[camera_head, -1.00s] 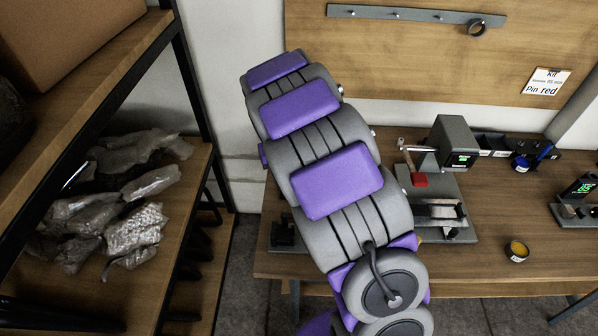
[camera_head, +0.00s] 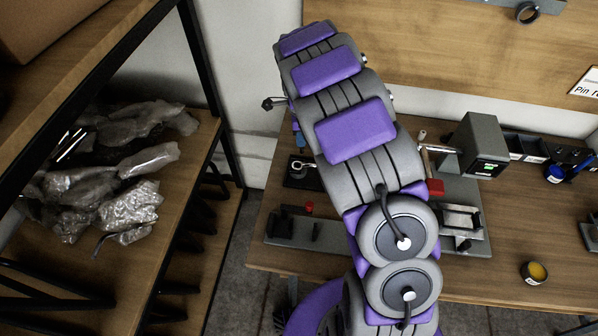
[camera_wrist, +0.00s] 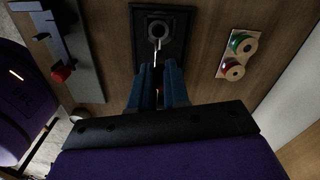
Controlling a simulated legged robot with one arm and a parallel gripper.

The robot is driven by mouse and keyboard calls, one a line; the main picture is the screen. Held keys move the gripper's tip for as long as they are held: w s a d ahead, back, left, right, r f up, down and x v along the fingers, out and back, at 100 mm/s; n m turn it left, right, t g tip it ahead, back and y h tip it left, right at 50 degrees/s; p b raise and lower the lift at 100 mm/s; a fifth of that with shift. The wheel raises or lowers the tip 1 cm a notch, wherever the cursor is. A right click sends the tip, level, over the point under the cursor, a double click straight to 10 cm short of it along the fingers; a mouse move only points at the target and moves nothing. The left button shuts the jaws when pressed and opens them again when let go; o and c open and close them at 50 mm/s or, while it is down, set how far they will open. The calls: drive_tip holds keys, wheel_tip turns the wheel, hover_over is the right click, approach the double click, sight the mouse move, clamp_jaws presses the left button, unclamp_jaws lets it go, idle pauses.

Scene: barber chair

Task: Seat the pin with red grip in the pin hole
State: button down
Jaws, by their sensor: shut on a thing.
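My gripper (camera_wrist: 159,76) has blue fingers and is shut on a thin pale rod (camera_wrist: 157,55) that points at a black square block. The block (camera_wrist: 180,28) has a round ringed hole; it also shows in the head view (camera_head: 292,180). The rod appears to reach the hole's near edge; I cannot tell whether it is inside. A separate red knob (camera_wrist: 60,73) sits on a grey fixture to the left, also visible in the head view (camera_head: 309,207).
Two reels, green (camera_wrist: 241,43) and red-rimmed (camera_wrist: 232,70), lie on a pale holder to the right. The head view shows a grey device with a screen (camera_head: 481,147), a red block (camera_head: 435,187) and a yellow-topped tin (camera_head: 536,272). A shelf with plastic bags (camera_head: 115,190) stands left.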

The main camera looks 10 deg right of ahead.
drive_tip(key=shift+w+d+f+m, duration=0.2)
drive_tip(key=shift+f+m, duration=0.05)
drive_tip(key=shift+m, duration=0.75)
drive_tip(key=b, duration=0.2)
hover_over(295, 168)
drive_tip(key=d, duration=0.2)
drive_tip(key=shift+m, duration=0.3)
wheel_tip(295, 168, down, 8)
drive_tip(key=shift+a+f, duration=0.15)
drive_tip(key=shift+s+a+f, duration=0.1)
drive_tip(key=shift+a+f, duration=0.25)
drive_tip(key=shift+f, duration=0.25)
drive_tip(key=shift+a+f, duration=0.35)
drive_tip(key=shift+f, duration=0.2)
drive_tip(key=shift+a, duration=0.15)
drive_tip(key=c, duration=1.5)
unclamp_jaws()
drive_tip(key=o, duration=0.3)
drive_tip(key=shift+w+d+r, duration=0.1)
drive_tip(key=shift+w+d, duration=0.1)
drive_tip(key=shift+d, duration=0.15)
drive_tip(key=shift+o, duration=0.5)
drive_tip(key=shift+d+r, duration=0.1)
drive_tip(key=shift+d, duration=0.2)
